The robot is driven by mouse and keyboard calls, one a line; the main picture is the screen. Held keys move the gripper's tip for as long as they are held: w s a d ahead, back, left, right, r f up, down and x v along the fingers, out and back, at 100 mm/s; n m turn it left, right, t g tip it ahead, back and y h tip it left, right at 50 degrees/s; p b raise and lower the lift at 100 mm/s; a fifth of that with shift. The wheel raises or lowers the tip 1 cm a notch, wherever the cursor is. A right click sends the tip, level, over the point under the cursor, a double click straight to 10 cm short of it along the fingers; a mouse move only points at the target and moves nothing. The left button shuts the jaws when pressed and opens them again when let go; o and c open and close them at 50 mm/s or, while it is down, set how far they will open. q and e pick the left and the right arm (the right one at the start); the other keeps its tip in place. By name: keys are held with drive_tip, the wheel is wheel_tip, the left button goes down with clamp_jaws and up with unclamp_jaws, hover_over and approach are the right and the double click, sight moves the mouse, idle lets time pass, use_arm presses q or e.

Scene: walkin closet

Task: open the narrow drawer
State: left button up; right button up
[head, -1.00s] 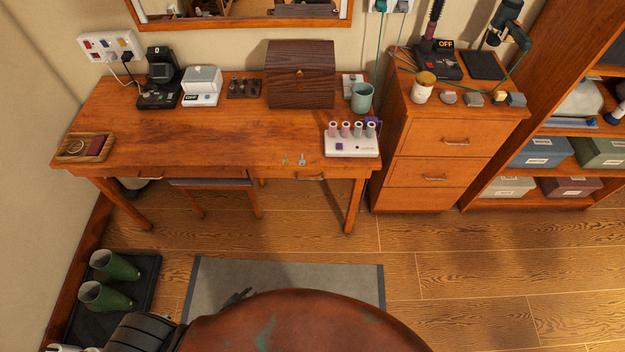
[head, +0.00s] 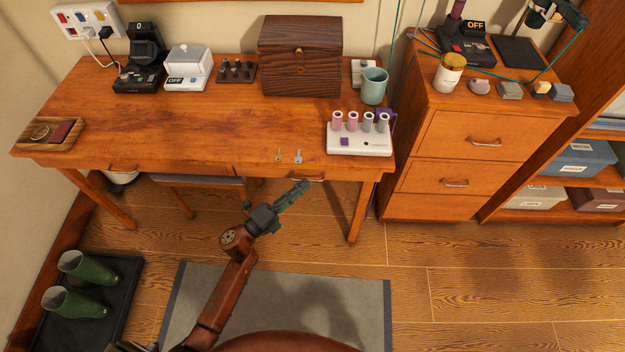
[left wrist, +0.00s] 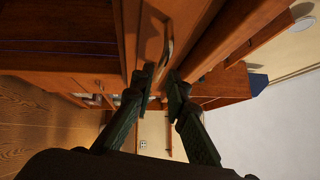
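The wooden desk has a small drawer front with a metal bar handle (head: 308,179) at its right end, under the two keys. The drawer looks closed. My right gripper is out of view.
Two keys (head: 289,155) lie near the desk's front edge, beside a white tray with several rollers (head: 360,144). A cabinet (head: 470,145) stands to the right. A stool (head: 195,181) is under the desk. Green boots (head: 85,285) stand at lower left; the floor before the cabinet is clear.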

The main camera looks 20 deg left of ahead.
sight(310, 180)
use_arm(q)
drive_tip(key=shift+b+x, duration=0.3)
drive_tip(key=shift+x, duration=1.6)
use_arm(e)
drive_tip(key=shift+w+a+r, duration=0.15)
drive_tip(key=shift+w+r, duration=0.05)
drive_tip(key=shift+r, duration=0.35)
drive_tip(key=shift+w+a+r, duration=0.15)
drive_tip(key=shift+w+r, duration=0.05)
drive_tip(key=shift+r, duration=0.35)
use_arm(q)
drive_tip(key=shift+c, duration=0.5)
clamp_jaws()
drive_tip(key=shift+s+f, duration=0.1)
